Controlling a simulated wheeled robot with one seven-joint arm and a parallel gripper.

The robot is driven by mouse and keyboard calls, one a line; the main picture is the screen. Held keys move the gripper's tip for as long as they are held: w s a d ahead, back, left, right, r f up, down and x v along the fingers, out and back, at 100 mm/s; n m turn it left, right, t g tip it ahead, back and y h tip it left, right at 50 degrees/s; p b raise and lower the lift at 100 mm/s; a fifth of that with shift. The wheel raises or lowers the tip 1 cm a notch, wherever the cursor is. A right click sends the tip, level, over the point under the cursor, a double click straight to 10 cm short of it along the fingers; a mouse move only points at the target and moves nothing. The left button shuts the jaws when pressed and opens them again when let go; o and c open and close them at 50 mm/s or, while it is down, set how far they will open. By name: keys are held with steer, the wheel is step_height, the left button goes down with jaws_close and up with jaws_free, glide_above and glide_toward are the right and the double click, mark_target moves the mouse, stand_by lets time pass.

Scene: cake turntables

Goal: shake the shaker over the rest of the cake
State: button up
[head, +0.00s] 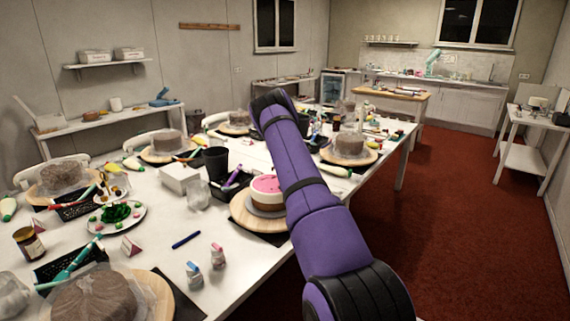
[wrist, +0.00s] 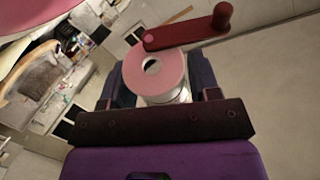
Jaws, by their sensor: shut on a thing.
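In the wrist view my gripper (wrist: 160,88) is shut on the shaker (wrist: 140,72), a round body with a pale pink ring-shaped end and a hole in its middle. A dark red crank-like arm with a knob (wrist: 222,16) shows just beyond it; I cannot tell whether it belongs to the shaker. In the head view the cake (head: 266,184) has a pink top and a pale and brown side, and sits on a wooden turntable (head: 245,215). My purple arm covers its right side. My gripper and the shaker are hidden in the head view.
A black cup (head: 215,162), a white box (head: 179,178) and a plastic-wrapped lump (head: 199,195) stand left of the cake. Other wrapped cakes (head: 68,173) line the table. The red floor at right is clear.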

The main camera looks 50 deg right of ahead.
steer(key=shift+w+d+f+m+g+y, duration=0.2)
steer(key=shift+w+d+m+g+y, duration=0.5)
steer(key=shift+w+d, duration=0.25)
steer(key=shift+d+f+m+g+y, duration=0.15)
steer(key=shift+m+g+y, duration=0.2)
steer(key=shift+g, duration=0.25)
steer(key=shift+w+d+f+m+g+y, duration=0.15)
steer(key=shift+f+m+g+y, duration=0.45)
steer(key=shift+m+g+y, duration=0.4)
